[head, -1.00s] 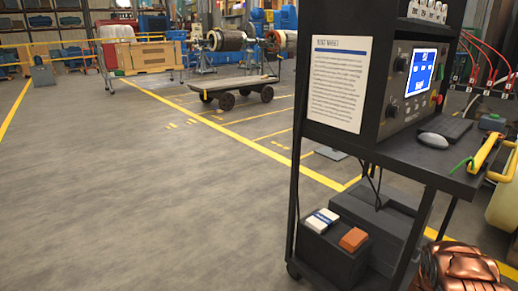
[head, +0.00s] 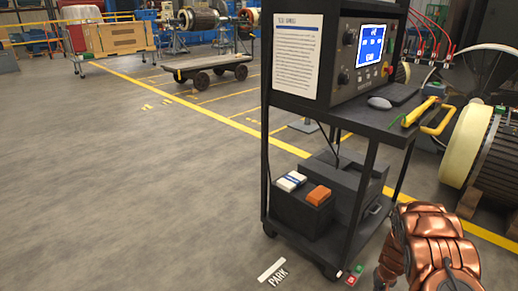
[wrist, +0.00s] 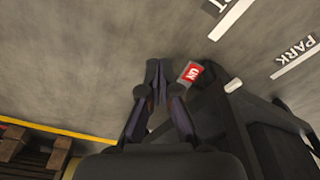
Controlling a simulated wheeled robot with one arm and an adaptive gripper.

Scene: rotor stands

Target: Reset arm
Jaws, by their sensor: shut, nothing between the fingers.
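My gripper (wrist: 157,80) shows in the wrist view, with its dark fingers together and nothing between them. The grey floor (wrist: 90,60) shows beyond the fingertips. A red tag with white letters (wrist: 190,73) appears just right of the fingertips; I cannot tell whether it touches them. My gripper cannot be made out in the head view.
A black cart (head: 392,125) stands right of centre in the head view, with a lit screen (head: 373,46) and a yellow-handled tool (head: 418,112). A rotor (head: 480,145) is at right. A flat trolley (head: 205,68) stands farther back. The left floor is clear.

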